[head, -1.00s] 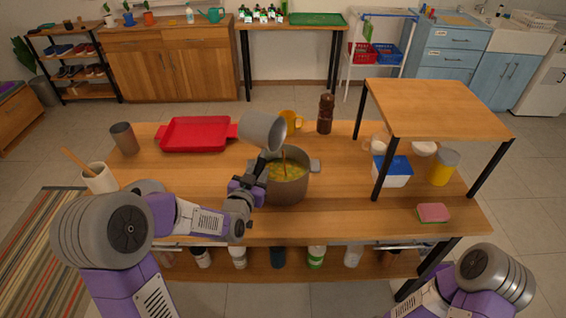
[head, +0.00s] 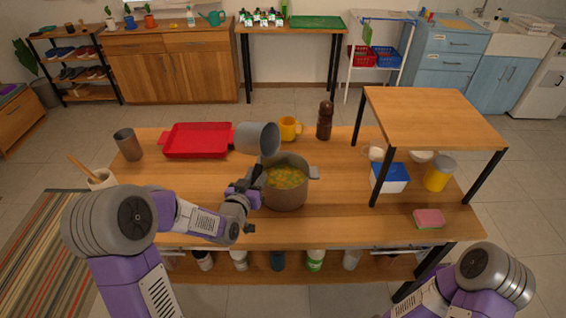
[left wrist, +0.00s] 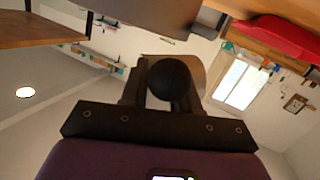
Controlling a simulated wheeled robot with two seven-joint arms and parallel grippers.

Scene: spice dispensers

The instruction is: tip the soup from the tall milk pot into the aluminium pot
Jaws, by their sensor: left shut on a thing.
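The tall milk pot (head: 255,138), a grey metal cup, hangs tipped on its side above the upper left rim of the aluminium pot, mouth towards the right. My left gripper (head: 250,180) is shut on its black handle, beside the aluminium pot. In the left wrist view the round dark handle end (left wrist: 172,80) sits between the fingers. The aluminium pot (head: 286,196) stands upright on the table and holds yellow soup (head: 287,178). No stream of soup shows between them. The inside of the milk pot is mostly hidden. My right gripper is out of view.
A red tray (head: 197,140), a yellow mug (head: 289,128) and a brown pepper mill (head: 325,120) stand behind the pots. A raised wooden shelf (head: 430,115) stands at right, above a blue-lidded box (head: 392,178).

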